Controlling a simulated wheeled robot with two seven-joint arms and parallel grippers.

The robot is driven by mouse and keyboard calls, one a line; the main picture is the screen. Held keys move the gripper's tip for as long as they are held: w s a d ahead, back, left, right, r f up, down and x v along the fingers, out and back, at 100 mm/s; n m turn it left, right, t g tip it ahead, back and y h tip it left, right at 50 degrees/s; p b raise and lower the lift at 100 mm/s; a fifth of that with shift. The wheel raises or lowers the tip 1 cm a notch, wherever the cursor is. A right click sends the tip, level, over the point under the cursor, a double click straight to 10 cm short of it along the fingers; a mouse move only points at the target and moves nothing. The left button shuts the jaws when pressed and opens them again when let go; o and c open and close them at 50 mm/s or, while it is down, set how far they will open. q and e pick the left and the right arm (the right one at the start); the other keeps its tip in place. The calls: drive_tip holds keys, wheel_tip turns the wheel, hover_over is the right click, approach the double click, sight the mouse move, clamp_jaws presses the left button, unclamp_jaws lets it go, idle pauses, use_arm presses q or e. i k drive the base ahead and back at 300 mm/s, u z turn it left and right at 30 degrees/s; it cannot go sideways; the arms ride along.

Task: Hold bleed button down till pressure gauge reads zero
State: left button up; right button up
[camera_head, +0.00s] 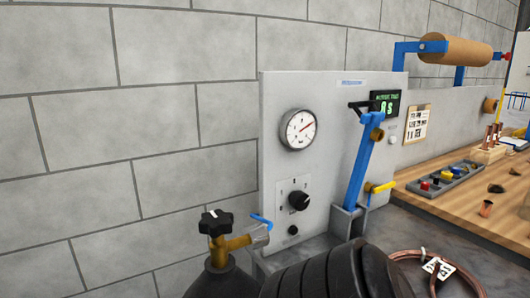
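A round white pressure gauge (299,129) is mounted on the grey panel (330,100). Its red needle points to the upper right; the scale numbers are too small to read. Below it, a black rotary knob (299,200) sits on a white plate. A small black round button (293,230) is under the knob. A small pale round button (392,140) is to the right, below the display. Its label is not readable, so I cannot tell which one is the bleed button.
A gas cylinder with a black valve handle (215,223) and brass fitting stands in front of the panel. A blue lever (363,170), a green-lit display (385,103) and a copper coil (480,285) are at right. A wooden bench (460,205) holds small parts.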

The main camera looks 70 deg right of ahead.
sight(293, 230)
drive_tip(key=z, duration=0.95)
drive_tip(key=k, duration=0.95)
drive_tip(key=z, duration=1.5)
